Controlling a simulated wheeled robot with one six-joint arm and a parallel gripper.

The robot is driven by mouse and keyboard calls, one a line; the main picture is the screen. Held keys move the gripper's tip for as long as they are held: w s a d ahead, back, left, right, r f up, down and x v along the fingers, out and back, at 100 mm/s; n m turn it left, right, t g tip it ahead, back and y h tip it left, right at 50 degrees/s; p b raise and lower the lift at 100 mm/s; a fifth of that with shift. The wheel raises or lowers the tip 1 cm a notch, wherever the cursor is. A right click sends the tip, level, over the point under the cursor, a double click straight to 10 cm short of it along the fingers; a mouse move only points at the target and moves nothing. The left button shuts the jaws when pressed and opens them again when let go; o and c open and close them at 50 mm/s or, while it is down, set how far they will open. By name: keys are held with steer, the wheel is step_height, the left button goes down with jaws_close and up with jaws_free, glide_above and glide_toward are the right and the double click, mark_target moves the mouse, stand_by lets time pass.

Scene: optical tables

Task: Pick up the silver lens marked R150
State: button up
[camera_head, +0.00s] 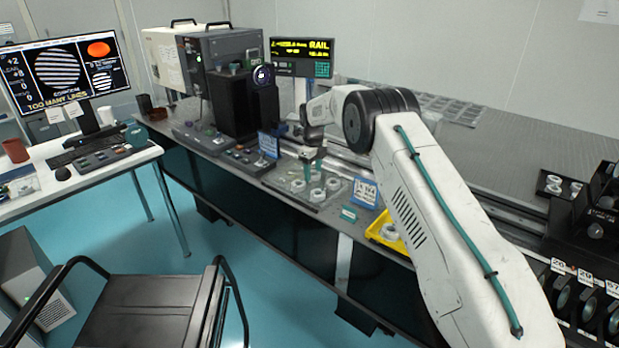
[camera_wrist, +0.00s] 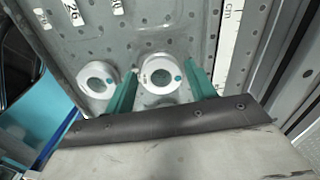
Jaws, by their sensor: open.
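My gripper (camera_head: 312,158) is over a grey tray (camera_head: 338,199) that holds several silver ring-shaped lenses (camera_head: 316,195). In the wrist view, my gripper (camera_wrist: 160,68) is open, its two green fingers on either side of one silver lens (camera_wrist: 147,86) with a blue dot on its rim. Whether the fingers touch it or are lower than its top I cannot tell. A second silver lens (camera_wrist: 84,79), also with a blue dot, lies just left of the left finger. The markings on the lenses are too small to read, so I cannot tell which is R150.
A yellow bin (camera_head: 376,234) with lenses stands right of the tray, near the table's front edge. Blue label cards (camera_head: 365,192) stand beside the tray. Behind are a rail and a display (camera_head: 303,57). A white ruler strip (camera_wrist: 229,45) lies right of the fingers.

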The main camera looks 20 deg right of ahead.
steer(key=c, duration=0.7)
steer(key=shift+c, duration=0.2)
steer(key=shift+r, duration=0.15)
